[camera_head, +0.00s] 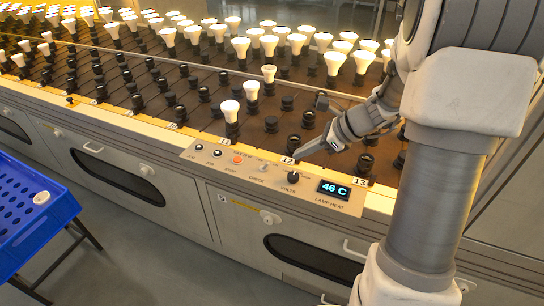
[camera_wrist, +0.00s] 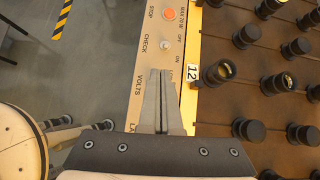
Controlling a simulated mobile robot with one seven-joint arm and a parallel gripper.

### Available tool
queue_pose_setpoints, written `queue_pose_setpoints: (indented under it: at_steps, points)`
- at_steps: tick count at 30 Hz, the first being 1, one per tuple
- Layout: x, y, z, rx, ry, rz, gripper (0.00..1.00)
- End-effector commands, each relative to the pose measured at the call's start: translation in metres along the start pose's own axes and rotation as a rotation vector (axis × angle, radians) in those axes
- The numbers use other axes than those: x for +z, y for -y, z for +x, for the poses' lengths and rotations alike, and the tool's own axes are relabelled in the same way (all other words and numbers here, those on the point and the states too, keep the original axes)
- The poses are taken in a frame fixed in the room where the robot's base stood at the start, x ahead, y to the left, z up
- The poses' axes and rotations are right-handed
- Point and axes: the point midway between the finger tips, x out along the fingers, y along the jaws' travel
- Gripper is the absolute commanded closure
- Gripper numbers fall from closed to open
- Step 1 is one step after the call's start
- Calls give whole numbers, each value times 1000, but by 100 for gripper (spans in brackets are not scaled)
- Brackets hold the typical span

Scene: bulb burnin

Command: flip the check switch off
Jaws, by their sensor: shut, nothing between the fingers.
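The check switch (camera_head: 262,167) is a small pale toggle on the beige control panel (camera_head: 225,163) at the front edge of the rack, between the orange stop button and the black volts knob. In the wrist view the check switch (camera_wrist: 165,45) sits beside the OFF and ON labels, just beyond my fingertips. Which way its lever leans is too small to tell. My gripper (camera_wrist: 162,72) is shut and empty, its fingertips apart from the switch in the picture. In the head view my gripper (camera_head: 300,154) is above the panel's back edge, near the volts knob, which it hides in the wrist view.
The volts knob (camera_head: 293,176) and a lamp heat display (camera_head: 333,189) reading 46 C are on the panel's right. The stop button (camera_head: 237,160) is left of the switch. Lit bulbs (camera_head: 230,110) and black sockets fill the rack behind. A blue crate (camera_head: 60,205) stands at left.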

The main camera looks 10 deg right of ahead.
Motion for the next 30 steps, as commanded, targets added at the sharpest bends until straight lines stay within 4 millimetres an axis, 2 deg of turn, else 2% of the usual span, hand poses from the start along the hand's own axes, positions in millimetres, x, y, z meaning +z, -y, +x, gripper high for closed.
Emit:
queue_pose_setpoints:
  at_steps: [1, 4, 17, 20, 30]
  points:
    - [-7, 4, 5, -4, 5, 27, 100]
    - [-10, 7, 8, -9, 12, 60, 100]
    - [-11, 8, 12, -8, 13, 64, 100]
    - [-12, 7, 24, -7, 14, 63, 100]
    - [-12, 8, 85, -8, 13, 62, 100]
